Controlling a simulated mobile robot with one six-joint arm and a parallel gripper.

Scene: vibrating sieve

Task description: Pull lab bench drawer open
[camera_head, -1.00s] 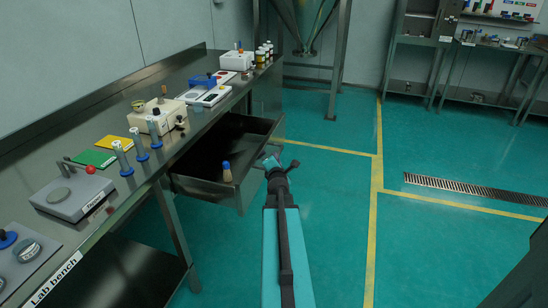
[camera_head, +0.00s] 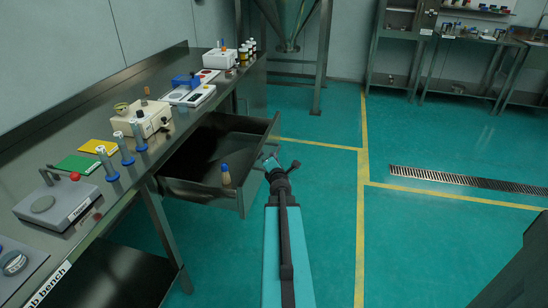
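The lab bench drawer (camera_head: 200,190) is a dark metal drawer that stands pulled out from under the bench top, its inside showing. A small wooden-handled item with a blue top (camera_head: 225,175) shows at the drawer's near side. The lab bench (camera_head: 62,140) runs along the wall on the left. My gripper (camera_head: 268,162) is at the drawer's outer front, close to its right side. The fingers are small and partly hidden by my wrist, so I cannot tell whether they are open, shut or touching the drawer.
Balances, bottles and tools stand on the bench, including a grey device with a red knob (camera_head: 57,200). A metal hopper stand (camera_head: 320,70) is behind the drawer. Green floor to the right is clear, with a drain grate (camera_head: 470,180).

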